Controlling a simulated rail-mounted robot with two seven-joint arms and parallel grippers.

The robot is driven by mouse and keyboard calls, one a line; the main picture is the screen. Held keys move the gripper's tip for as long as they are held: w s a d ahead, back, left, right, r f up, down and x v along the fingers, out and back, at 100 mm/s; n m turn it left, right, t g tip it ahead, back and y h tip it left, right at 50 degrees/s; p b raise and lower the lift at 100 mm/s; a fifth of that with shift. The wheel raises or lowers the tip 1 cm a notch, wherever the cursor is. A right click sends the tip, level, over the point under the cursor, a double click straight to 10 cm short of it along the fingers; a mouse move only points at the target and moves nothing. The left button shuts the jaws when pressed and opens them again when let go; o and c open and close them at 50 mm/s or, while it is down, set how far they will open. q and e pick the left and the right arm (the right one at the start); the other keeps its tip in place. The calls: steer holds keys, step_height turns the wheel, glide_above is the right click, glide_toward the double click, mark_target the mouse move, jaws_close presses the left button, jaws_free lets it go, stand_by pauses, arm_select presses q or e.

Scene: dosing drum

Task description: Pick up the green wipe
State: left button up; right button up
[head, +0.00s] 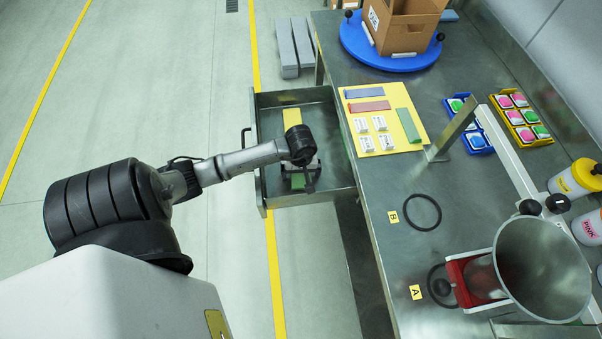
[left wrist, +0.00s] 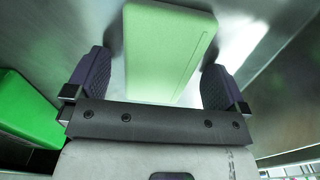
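A pale green flat wipe (left wrist: 165,50) lies between the fingers of my left gripper in the left wrist view. In the head view a green patch (head: 298,181) shows under the gripper, inside the open metal drawer (head: 338,172). My left gripper (head: 300,165) is down in the drawer. In the left wrist view its two dark ribbed fingers (left wrist: 155,82) stand apart, one on each side of the wipe, with a narrow gap visible. A brighter green block (left wrist: 28,108) lies left of the fingers. The arm hides part of the drawer. My right gripper is not in view.
The drawer walls stand close around the gripper. A yellow item (head: 291,118) lies at the drawer's far end. The steel bench (head: 375,215) bears a yellow mat (head: 392,145), a blue turntable (head: 391,54) with a box, and a metal drum (head: 541,268).

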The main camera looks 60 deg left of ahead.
arm_select(q)
steer(key=c, duration=1)
step_height(320, 180, up, 8)
steer(key=shift+r+p, duration=0.15)
steer(key=shift+p, duration=0.9)
steer(key=shift+r, duration=0.9)
